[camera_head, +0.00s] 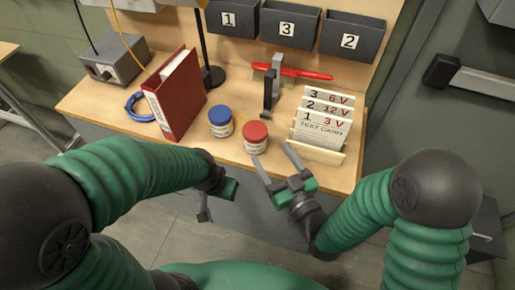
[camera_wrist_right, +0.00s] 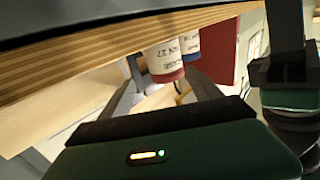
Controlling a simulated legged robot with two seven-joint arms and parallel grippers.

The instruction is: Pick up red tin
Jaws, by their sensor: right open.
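The red tin (camera_head: 255,137), white with a red lid, stands upright on the wooden bench near its front edge. In the right wrist view the red tin (camera_wrist_right: 163,58) appears upside down, beyond and between the fingers. My right gripper (camera_head: 276,161) is open and empty at the bench's front edge, its fingers spread toward the tin and short of closing around it. The right gripper also shows in the wrist view (camera_wrist_right: 165,92). My left gripper (camera_head: 218,200) hangs in front of the bench, away from the tin; its finger gap is unclear.
A blue-lidded tin (camera_head: 220,122) stands close left of the red tin. A red binder (camera_head: 174,95) is farther left. A test card rack (camera_head: 318,152) stands close on the right. A dark grey upright holder (camera_head: 269,95) and red-handled tool (camera_head: 305,74) are behind.

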